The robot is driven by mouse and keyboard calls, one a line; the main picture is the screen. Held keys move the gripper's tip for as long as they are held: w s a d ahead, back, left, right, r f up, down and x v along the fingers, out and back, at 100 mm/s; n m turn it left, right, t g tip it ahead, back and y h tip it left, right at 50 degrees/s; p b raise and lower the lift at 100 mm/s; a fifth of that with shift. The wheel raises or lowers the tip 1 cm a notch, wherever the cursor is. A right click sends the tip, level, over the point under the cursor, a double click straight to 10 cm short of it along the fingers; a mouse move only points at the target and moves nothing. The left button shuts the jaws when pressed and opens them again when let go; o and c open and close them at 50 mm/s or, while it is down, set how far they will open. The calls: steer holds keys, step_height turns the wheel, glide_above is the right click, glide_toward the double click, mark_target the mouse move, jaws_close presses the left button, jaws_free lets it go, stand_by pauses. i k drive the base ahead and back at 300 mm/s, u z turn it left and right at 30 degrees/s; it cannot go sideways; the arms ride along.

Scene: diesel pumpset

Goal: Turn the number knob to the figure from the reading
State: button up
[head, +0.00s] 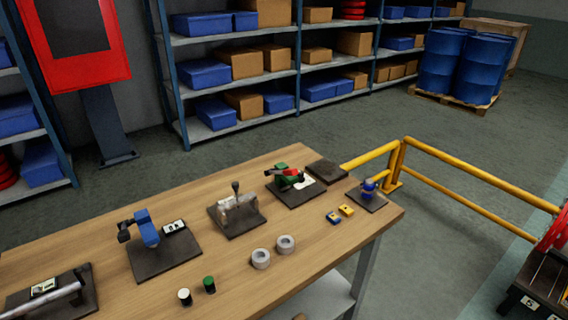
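I cannot pick out a number knob or a reading for certain in the head view. Several fixtures on dark plates stand on the wooden bench (320,238). A blue fixture (147,229) with a dark end stands at the left, beside a small white card (174,227) with dark marks too small to read. A grey metal fixture (236,203) with an upright lever is in the middle. A green fixture with a red lever (289,176) is behind it. A small blue fixture (370,186) stands near the right corner. My gripper does not show.
Two grey rings (261,259), a white-topped and a green-topped cylinder (209,285), and small blue and yellow blocks (346,210) lie at the bench front. A grey bar fixture (50,295) is at lower left. Yellow railing (470,175) runs beyond the bench's right end.

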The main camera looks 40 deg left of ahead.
mark_target(301, 175)
steer(key=u, duration=0.35)
steer(key=i, duration=0.65)
steer(key=u, duration=1.1)
steer(key=i, duration=0.8)
steer(key=u, duration=0.55)
